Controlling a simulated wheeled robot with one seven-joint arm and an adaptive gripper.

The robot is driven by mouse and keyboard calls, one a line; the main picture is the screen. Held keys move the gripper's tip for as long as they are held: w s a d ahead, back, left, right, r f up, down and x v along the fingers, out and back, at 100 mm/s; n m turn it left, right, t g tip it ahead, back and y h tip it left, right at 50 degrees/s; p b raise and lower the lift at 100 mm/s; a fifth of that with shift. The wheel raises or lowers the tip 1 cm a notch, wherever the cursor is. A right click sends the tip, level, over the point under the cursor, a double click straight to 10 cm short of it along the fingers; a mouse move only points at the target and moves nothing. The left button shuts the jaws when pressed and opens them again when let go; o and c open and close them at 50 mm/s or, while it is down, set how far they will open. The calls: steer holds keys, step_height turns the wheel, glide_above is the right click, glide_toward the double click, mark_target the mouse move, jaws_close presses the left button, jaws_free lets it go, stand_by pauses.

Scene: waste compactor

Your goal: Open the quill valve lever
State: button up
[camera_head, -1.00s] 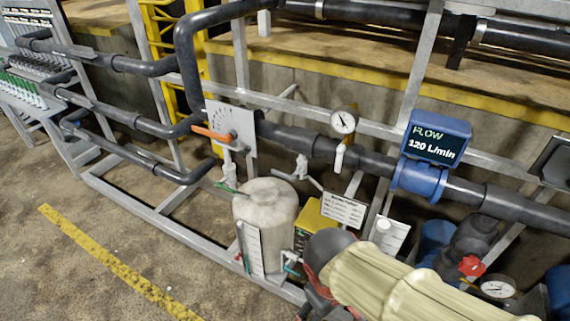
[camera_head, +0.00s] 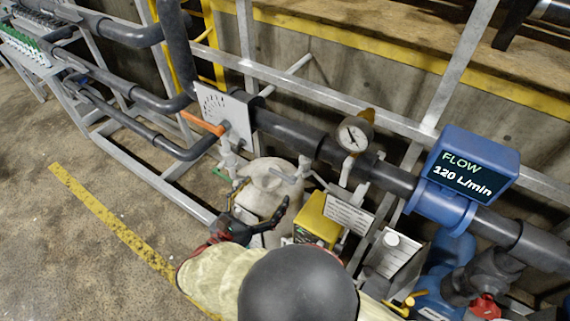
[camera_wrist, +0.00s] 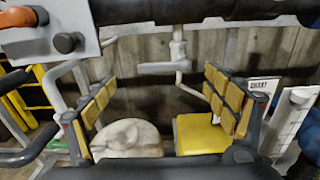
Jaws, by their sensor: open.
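The grey lever valve hangs below the dark horizontal pipe, just right of the white tank's top (camera_head: 272,172). It looks like the quill valve, though no label naming it is readable. Its lever (camera_head: 290,177) shows in the head view. In the wrist view the grey lever (camera_wrist: 160,68) is ahead, between my finger lines and slightly above them. My gripper (camera_head: 258,214) is open and empty, in front of the tank. Its yellow-padded fingers (camera_wrist: 158,105) stand wide apart and seem clear of the lever.
An orange lever (camera_head: 203,123) sits on a white dial plate (camera_head: 225,110) at upper left. A gauge (camera_head: 354,137), a blue flow meter (camera_head: 462,172) and a yellow box (camera_head: 316,220) are to the right. Open floor (camera_head: 60,250) lies left.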

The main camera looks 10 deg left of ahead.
mark_target(281, 175)
steer(key=x, duration=0.2)
steer(key=b+x, duration=0.1)
steer(key=x, duration=0.2)
steer(key=b+x, duration=0.1)
steer(key=x, duration=0.1)
steer(key=shift+w+d+r, duration=0.15)
steer(key=shift+d+r, duration=0.05)
steer(key=shift+d, duration=0.2)
steer(key=shift+c, duration=1.1)
steer(key=c, duration=1.5)
